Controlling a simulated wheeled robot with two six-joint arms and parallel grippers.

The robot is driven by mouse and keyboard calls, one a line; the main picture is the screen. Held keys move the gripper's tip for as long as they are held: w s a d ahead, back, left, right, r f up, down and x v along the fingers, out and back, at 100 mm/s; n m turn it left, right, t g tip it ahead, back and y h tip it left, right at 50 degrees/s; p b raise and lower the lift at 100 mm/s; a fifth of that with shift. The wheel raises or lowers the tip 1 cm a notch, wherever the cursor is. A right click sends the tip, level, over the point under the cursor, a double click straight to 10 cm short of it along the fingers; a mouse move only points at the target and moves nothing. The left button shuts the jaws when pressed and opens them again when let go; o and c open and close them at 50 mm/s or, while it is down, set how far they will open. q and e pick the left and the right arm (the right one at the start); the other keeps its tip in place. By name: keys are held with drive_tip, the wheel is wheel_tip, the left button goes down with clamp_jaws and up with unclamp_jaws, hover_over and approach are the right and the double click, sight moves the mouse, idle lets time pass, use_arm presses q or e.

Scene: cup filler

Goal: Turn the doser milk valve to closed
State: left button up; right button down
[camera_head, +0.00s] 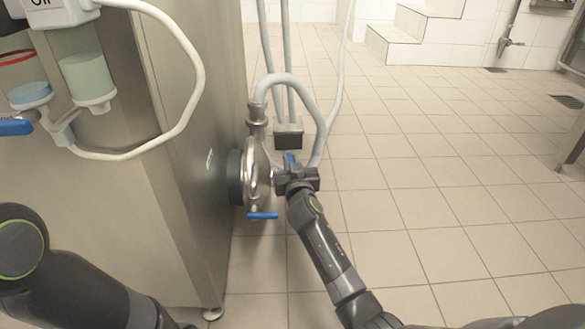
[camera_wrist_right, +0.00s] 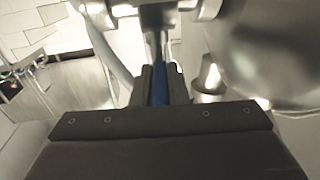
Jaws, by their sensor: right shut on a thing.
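A steel pipe fitting with a round flange (camera_head: 252,172) projects from the side of the steel cabinet. A blue valve handle (camera_head: 290,158) stands at its right side, partly hidden by my right gripper (camera_head: 283,178). In the right wrist view the blue handle (camera_wrist_right: 160,88) runs lengthwise between the two dark fingers of my right gripper (camera_wrist_right: 162,84), which is shut on it. A second blue handle (camera_head: 263,216) lies level below the flange, clear of the gripper. I cannot tell from markings which handle is the doser milk valve. My left gripper is out of view.
The steel cabinet (camera_head: 190,130) stands close to the left of the fitting. Pale hoses (camera_head: 297,80) curve above and behind it. A dispenser with a green-filled cup (camera_head: 88,77) hangs at upper left. The tiled floor (camera_head: 440,190) at right is clear.

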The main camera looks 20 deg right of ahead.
sight(291, 162)
idle(0.4)
drive_tip(key=c, duration=1.4)
unclamp_jaws()
drive_tip(key=shift+c, duration=0.2)
wheel_tip(291, 162, up, 8)
drive_tip(key=p, duration=0.6)
drive_tip(key=shift+r+p, duration=0.2)
drive_tip(key=shift+p, duration=0.1)
drive_tip(key=shift+r+p, duration=0.45)
drive_tip(key=shift+r, duration=0.4)
